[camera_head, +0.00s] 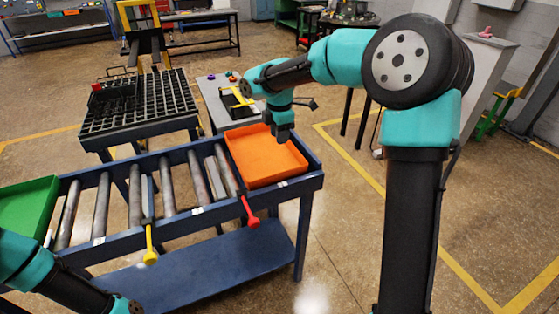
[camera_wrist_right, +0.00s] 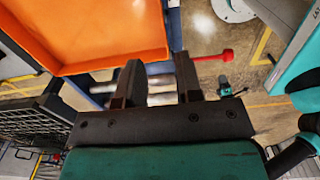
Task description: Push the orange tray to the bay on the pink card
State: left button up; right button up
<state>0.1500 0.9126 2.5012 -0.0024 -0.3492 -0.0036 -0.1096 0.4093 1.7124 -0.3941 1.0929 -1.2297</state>
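The orange tray (camera_head: 265,156) lies at the right end of a blue roller conveyor (camera_head: 118,240). It also fills the upper left of the right wrist view (camera_wrist_right: 95,30). My right gripper (camera_head: 284,136) points down at the tray's back right edge in the head view. In the right wrist view its two fingers (camera_wrist_right: 158,78) are apart with nothing between them, beside the tray's edge; I cannot tell whether they touch it. My left arm shows at the lower left of the head view, its gripper out of frame. I cannot make out a pink card.
A green tray (camera_head: 28,208) lies at the conveyor's left end, with bare rollers (camera_head: 135,198) between the trays. A yellow-ended lever (camera_head: 150,257) and a red-ended lever (camera_head: 251,215) stick out in front. A black grid table (camera_head: 135,108) and a small grey table (camera_head: 214,98) stand behind.

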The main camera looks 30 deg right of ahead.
notch_tip(320, 180, down, 16)
jog(key=shift+f, duration=0.15)
dwell(0.5)
jog(key=shift+c, duration=0.2)
grip_shut()
dwell(1.2)
